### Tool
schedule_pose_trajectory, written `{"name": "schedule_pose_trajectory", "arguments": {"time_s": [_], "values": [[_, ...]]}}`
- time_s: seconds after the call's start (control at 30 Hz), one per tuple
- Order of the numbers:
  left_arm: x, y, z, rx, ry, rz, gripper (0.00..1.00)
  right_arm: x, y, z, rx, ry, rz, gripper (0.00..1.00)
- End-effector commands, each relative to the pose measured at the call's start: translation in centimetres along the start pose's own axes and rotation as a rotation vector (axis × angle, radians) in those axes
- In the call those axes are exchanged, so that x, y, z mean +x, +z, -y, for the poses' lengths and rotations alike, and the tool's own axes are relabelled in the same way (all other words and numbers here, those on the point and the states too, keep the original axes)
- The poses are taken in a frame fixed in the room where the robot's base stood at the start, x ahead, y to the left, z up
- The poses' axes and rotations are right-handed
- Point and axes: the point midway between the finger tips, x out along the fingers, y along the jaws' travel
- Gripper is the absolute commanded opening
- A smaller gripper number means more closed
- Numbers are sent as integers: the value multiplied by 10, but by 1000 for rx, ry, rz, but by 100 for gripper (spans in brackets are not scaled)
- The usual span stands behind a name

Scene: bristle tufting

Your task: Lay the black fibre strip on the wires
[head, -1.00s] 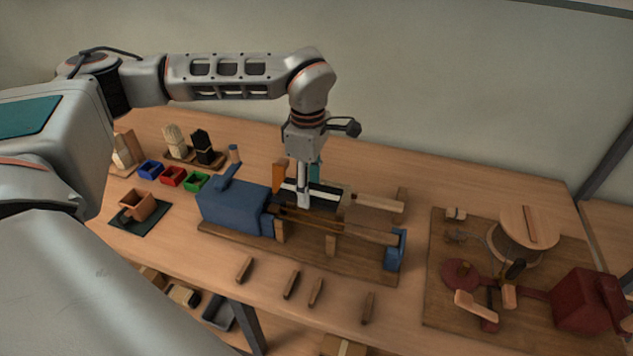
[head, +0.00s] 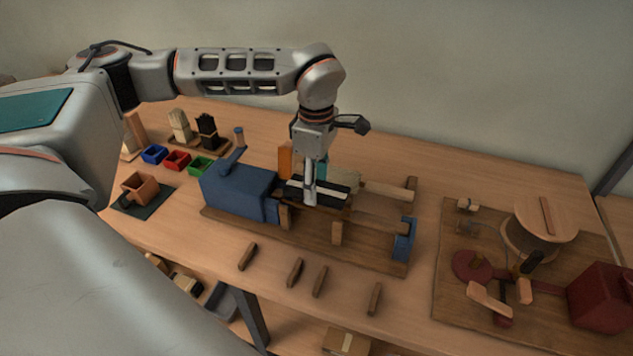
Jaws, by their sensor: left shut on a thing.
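My left gripper (head: 310,198) points down over the blue-ended wooden twisting jig and is shut on the black fibre strip (head: 333,197). The strip is dark with a pale band along it; the fingers hide its middle. It lies lengthwise along the jig, over the line of the wires, beside the blue block (head: 240,192). The wires are mostly hidden under the strip, and I cannot tell whether it touches them. My right gripper is not in view.
Behind the strip stands an orange block (head: 285,159). Small blue, red and green bins and bristle bundles (head: 207,132) stand at the left. Several short wooden pegs (head: 295,272) lie along the front. A board with a red device (head: 600,297) is at the right.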

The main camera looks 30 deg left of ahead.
Motion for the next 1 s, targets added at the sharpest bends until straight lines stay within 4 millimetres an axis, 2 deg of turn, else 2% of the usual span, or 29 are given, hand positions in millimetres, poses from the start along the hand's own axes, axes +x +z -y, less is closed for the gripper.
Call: {"name": "schedule_pose_trajectory", "arguments": {"time_s": [0.57, 1.0], "values": [[-1, 0, 0, 0, 0, 0, 22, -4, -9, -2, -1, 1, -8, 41], [0, 0, 0, 0, 0, 0, 22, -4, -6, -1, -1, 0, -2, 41]]}}
